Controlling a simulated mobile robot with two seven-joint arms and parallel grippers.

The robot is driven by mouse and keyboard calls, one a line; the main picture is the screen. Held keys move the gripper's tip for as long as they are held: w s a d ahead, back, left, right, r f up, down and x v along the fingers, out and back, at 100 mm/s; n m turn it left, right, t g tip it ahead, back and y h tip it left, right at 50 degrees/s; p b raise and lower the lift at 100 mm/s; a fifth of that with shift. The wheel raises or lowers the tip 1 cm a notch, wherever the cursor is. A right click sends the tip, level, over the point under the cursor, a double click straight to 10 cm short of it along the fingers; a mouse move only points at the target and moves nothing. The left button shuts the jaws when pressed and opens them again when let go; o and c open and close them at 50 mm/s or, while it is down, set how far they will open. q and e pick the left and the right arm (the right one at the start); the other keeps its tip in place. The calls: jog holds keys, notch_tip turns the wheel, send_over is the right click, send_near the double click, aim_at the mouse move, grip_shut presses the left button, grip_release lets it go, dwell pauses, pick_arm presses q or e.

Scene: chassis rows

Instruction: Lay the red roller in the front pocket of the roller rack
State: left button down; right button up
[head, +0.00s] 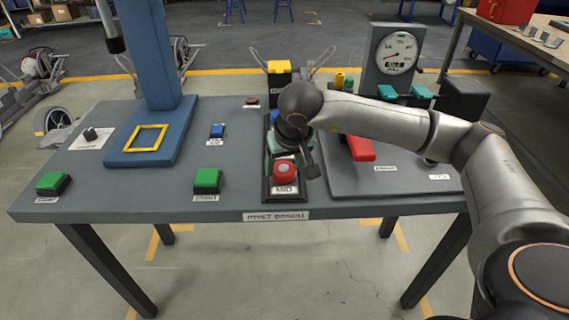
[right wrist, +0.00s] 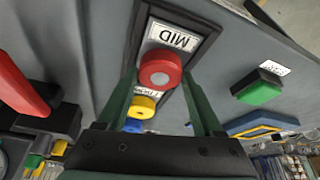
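The red roller (head: 284,172) is a short red cylinder at the near end of a dark, narrow rack (head: 268,190), beside a white label reading MID. In the right wrist view the red roller (right wrist: 160,70) shows its round end between the green fingertips. My right gripper (head: 300,163) reaches down over the rack from the right. Its fingers (right wrist: 158,75) stand apart on either side of the roller, with narrow gaps visible. Whether they touch it lower down is hidden. A second label behind the roller is partly covered. My left gripper is not in view.
Yellow (right wrist: 143,105) and blue (right wrist: 133,125) pieces stand in line behind the roller. Green buttons (head: 207,180) and a blue column (head: 150,60) are to the left. A red block (head: 360,148) and a gauge (head: 398,52) are to the right. Bare grey tabletop lies left of the rack.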

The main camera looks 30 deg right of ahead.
jog(key=o, duration=0.5)
jog(key=shift+s+r, duration=0.1)
jog(key=shift+r, duration=0.3)
jog(key=p+v, duration=0.1)
jog(key=v, duration=1.1)
jog(key=shift+p, duration=0.35)
